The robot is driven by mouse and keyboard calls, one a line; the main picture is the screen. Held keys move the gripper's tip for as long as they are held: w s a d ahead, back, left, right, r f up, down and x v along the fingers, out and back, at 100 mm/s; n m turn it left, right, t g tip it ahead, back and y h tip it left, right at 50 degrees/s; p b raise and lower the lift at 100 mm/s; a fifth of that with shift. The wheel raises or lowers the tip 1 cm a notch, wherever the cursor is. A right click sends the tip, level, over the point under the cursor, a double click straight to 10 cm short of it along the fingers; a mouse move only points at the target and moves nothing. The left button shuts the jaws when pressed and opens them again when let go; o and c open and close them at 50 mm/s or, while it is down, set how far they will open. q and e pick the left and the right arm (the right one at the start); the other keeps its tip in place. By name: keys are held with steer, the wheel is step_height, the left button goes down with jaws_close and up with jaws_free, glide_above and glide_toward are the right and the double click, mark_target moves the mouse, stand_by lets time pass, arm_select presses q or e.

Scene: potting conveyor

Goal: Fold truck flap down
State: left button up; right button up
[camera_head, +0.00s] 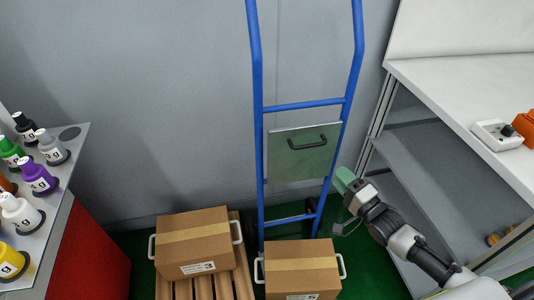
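A blue hand truck (305,104) stands upright against the grey wall. Its square grey-green metal flap (300,160), with a dark handle (307,143) near its top, is folded up flat against the truck's frame. My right gripper (345,200) is beside the truck's right upright, to the right of the flap and apart from the handle. A green finger pad points up and a grey finger sticks out to the lower left, with a gap between them; nothing is held. My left gripper is not in the picture.
Two cardboard boxes (195,243) (302,270) with white side handles are at the truck's foot, the left on wooden slats (205,288). A white shelf unit (470,100) stands right. A red cabinet (90,255) with several bottles stands left.

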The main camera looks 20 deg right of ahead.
mark_target(312, 146)
steer(key=shift+y, duration=0.4)
steer(key=x, duration=0.4)
steer(key=r+x, duration=0.1)
steer(key=x, duration=0.3)
steer(key=a+r+b+x, duration=0.1)
steer(key=x, duration=0.3)
steer(key=shift+s+r, duration=0.15)
steer(key=shift+s, duration=0.1)
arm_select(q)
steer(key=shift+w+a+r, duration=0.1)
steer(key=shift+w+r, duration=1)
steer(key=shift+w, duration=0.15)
arm_select(e)
jaws_close()
